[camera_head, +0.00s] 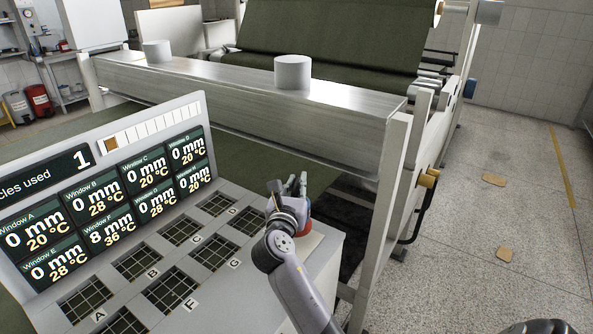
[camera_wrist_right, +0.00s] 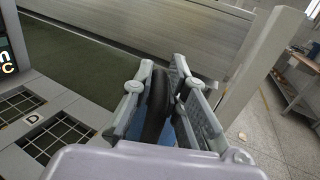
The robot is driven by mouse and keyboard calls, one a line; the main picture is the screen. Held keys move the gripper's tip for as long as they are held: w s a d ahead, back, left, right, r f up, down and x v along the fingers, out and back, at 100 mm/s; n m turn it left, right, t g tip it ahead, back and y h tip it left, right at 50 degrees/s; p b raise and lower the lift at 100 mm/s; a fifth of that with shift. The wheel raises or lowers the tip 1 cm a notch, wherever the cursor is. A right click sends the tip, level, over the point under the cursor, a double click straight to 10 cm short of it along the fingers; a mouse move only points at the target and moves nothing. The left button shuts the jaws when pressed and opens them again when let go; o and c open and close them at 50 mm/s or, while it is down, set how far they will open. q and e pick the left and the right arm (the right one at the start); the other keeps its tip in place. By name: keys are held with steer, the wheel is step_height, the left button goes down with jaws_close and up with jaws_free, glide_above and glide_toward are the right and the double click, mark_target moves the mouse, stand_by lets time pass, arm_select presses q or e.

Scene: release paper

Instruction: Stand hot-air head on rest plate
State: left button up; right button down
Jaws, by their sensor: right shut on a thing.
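My right gripper (camera_head: 289,190) is above the right end of the grey console. In the right wrist view my right gripper (camera_wrist_right: 163,86) is shut on the dark, curved body of the hot-air head (camera_wrist_right: 157,104). A red-orange part of the hot-air head (camera_head: 303,209) shows beside the gripper in the head view, with the rest hidden by my wrist. A pale tan rest plate (camera_head: 312,241) shows partly below it on the console top. I cannot tell whether the head touches the plate. My left gripper is not in view.
The console has grid windows (camera_head: 179,231) with letter labels and a raised display panel (camera_head: 110,190); window F reads 8 mm, 36 °C. A long metal beam (camera_head: 250,105) and white upright post (camera_head: 388,200) stand close behind and right. Floor at right is mostly clear.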

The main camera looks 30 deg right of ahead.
steer(key=shift+f, duration=2.1)
steer(key=c, duration=2.1)
jaws_free()
steer(key=shift+f+b, duration=0.25)
steer(key=shift+b, duration=0.05)
steer(key=o, duration=0.5)
steer(key=shift+s, duration=0.1)
steer(key=shift+r, duration=0.1)
steer(key=b+v, duration=0.1)
steer(key=v, duration=1.1)
steer(key=shift+r+b, duration=0.1)
steer(key=shift+b, duration=0.25)
